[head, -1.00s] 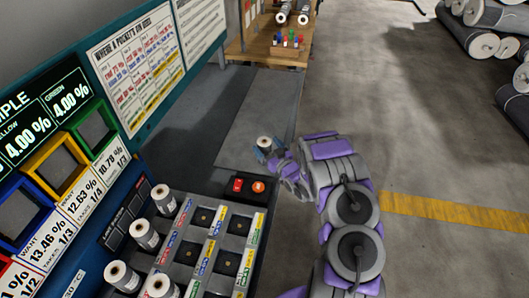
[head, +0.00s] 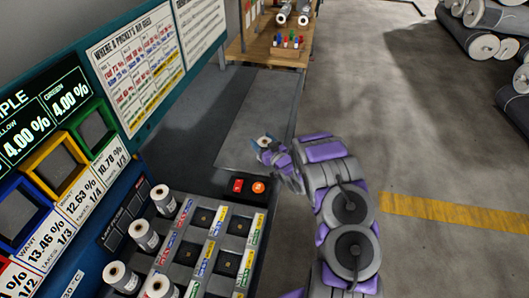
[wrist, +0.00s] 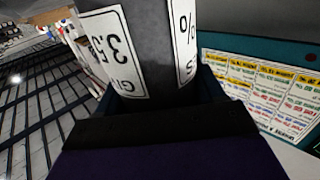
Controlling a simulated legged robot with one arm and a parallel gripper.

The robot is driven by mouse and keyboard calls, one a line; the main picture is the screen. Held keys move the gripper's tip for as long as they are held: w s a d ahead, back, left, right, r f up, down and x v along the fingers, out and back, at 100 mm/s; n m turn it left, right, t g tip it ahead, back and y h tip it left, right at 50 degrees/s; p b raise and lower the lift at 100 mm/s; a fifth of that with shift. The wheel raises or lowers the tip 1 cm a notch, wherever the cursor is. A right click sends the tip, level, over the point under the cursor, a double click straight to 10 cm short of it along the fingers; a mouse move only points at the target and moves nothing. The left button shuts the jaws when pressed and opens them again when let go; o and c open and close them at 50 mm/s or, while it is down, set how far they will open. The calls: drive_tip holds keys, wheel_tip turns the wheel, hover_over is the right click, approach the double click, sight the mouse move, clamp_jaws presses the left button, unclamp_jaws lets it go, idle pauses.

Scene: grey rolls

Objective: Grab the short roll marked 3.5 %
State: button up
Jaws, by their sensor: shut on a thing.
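My gripper (head: 264,144) is shut on a short roll (head: 264,140), whose pale end shows between the jaws in the head view. In the wrist view the dark grey roll (wrist: 157,40) fills the jaws. Its white label (wrist: 110,48) is upside down and starts with 3.5; the rest is cut off or curves out of sight. The gripper holds the roll out beyond the rack (head: 213,210), past the red and orange buttons (head: 249,187). The roll's lower part is hidden in the head view.
Several other short rolls (head: 144,235) stand along the left of the rack, beside empty sockets. A wall panel with coloured frames (head: 60,165) and percent signs runs along the left. A wooden table (head: 265,48) stands at the back. Open floor (head: 420,150) lies to the right.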

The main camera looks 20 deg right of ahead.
drive_tip(key=c, duration=0.4)
drive_tip(key=shift+o, duration=0.2)
drive_tip(key=shift+r, duration=0.1)
